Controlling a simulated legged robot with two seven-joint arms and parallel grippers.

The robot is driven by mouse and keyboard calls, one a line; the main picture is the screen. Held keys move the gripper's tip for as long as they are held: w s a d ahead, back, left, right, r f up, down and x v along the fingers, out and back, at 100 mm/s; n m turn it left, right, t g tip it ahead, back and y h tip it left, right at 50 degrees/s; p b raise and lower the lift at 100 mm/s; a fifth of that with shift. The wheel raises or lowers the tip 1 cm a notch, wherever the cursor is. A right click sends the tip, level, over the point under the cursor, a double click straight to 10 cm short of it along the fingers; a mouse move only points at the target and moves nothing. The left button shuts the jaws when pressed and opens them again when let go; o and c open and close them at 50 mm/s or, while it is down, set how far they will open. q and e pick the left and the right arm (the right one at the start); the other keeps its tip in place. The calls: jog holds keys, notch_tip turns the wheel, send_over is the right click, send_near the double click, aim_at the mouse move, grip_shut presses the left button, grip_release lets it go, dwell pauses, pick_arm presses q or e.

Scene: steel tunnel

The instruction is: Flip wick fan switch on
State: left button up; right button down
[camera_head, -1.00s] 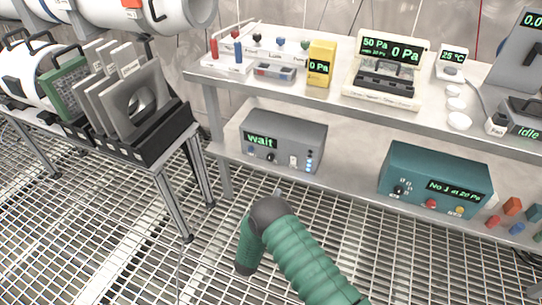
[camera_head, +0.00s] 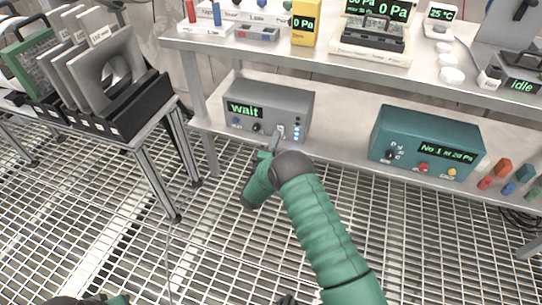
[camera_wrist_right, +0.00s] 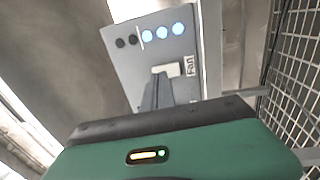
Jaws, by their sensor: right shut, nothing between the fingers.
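The grey box with a green "wait" display (camera_head: 243,108) stands on the lower shelf. Its front has knobs, a small pale switch (camera_head: 281,129) and a column of blue lights. In the right wrist view the pale switch (camera_wrist_right: 166,69) sits beside a "Fan" label (camera_wrist_right: 190,66). My right gripper (camera_head: 275,144) is shut and empty, its tips just in front of the switch. In the right wrist view the closed fingers (camera_wrist_right: 157,92) overlap the switch's lower part; I cannot tell whether they touch it.
A teal box (camera_head: 425,145) stands to the right on the same shelf, with several coloured blocks beyond it. The upper tabletop (camera_head: 300,52) overhangs the shelf. A rack of plates (camera_head: 110,85) stands on the left table. The grating floor is open in front.

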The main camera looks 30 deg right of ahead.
jog(key=shift+w+d+r, duration=0.1)
jog(key=shift+w+d, duration=0.35)
jog(key=shift+d, duration=0.05)
